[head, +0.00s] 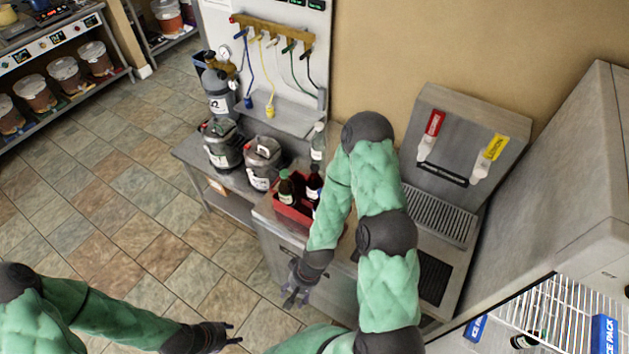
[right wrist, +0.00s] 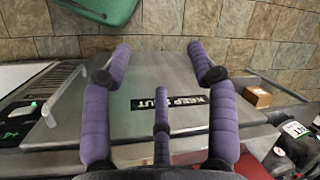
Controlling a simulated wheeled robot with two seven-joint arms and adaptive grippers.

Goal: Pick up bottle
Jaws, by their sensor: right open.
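A red carrier (head: 292,209) with dark bottles (head: 287,189) stands on the steel counter, left of my right arm. A clear bottle (head: 318,142) stands upright behind the carrier. A dark bottle (head: 524,341) is partly seen in the open cooler at lower right. My right gripper (head: 293,298) hangs at the counter's front, apart from the bottles. In the right wrist view its purple fingers (right wrist: 158,62) are spread and empty. My left gripper (head: 234,334) is low over the floor; its finger opening is unclear.
A tap unit (head: 460,150) with red and yellow handles stands right of my arm. Wire shelves (head: 565,310) and blue ice packs (head: 604,335) are at lower right. Tiled floor (head: 150,195) is clear at left.

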